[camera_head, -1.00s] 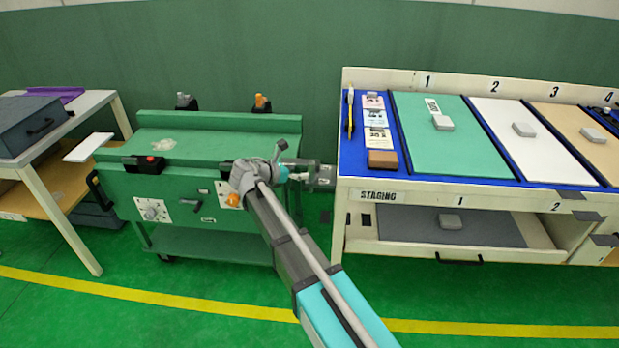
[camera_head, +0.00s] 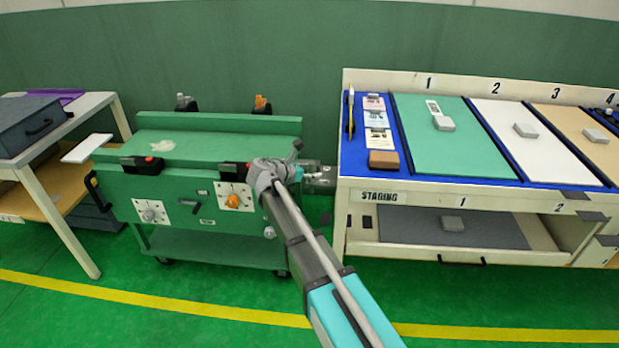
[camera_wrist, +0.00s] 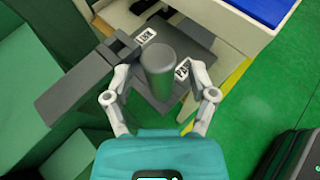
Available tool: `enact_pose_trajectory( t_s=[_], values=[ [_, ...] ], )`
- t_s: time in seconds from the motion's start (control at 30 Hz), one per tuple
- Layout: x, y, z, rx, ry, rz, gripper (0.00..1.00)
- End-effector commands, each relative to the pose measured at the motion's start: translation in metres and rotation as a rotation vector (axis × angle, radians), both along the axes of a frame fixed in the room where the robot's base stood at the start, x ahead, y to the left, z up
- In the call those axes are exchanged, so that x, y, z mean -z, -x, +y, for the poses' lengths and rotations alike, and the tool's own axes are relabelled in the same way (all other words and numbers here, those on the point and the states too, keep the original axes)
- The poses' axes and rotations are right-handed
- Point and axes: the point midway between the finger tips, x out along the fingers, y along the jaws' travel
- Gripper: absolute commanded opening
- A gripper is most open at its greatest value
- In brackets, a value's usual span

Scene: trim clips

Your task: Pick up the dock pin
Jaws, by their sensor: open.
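In the wrist view a grey upright cylinder, which looks like the dock pin (camera_wrist: 160,62), stands on a dark grey bracket (camera_wrist: 150,98) with two small white labels. My gripper (camera_wrist: 159,72) is open, with one pale finger on each side of the pin and visible gaps between. I cannot tell whether the fingertips are level with the pin. In the head view my gripper (camera_head: 311,178) is small, at the gap between the green cart and the staging bench; the pin cannot be made out clearly there.
The green cart (camera_head: 200,145) stands left of my gripper, with knobs and a handle on its front. The white staging bench (camera_head: 420,197) stands close on the right, its edge near the bracket. Open green floor (camera_head: 180,290) lies in front.

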Motion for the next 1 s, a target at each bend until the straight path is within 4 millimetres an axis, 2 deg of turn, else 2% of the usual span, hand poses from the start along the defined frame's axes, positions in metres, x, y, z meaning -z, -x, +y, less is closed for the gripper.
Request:
enact_pose_trajectory(
  t_s=[0.63, 1.0],
  values=[
    [0.0015, -0.003, -0.0035, -0.001, 0.0, 0.0, 0.71],
    [0.0015, -0.0029, -0.0034, -0.001, 0.0, 0.0, 0.03]
  ],
)
